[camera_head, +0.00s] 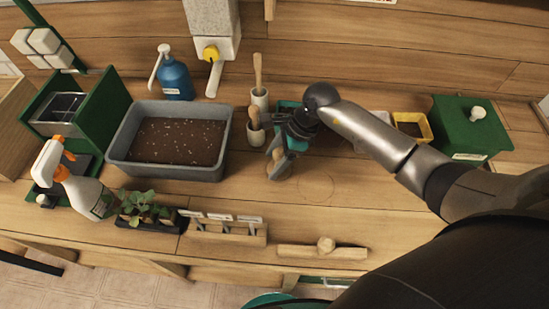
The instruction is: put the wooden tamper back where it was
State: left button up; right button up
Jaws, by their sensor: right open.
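A small wooden piece with a rounded top, which looks like the wooden tamper (273,159), stands on the bench in front of the small pots. My right gripper (279,161) reaches down over it from the right. Its jaws are open, with the fingers close around the wooden piece; I cannot tell whether they touch it. The gripper hides part of it. A faint round outline (316,185) shows on the bare bench just to the right. My left gripper is not in view.
A grey soil tub (118,158) stands left of the gripper. Two small pots with wooden tools (257,75) and a teal container (297,143) are close behind it. A wooden bar with a knob (325,248) and a label holder (228,234) lie near the front edge.

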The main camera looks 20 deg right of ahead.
jog(key=shift+r, duration=0.2)
jog(key=p+v, duration=0.1)
jog(key=v, duration=1.1)
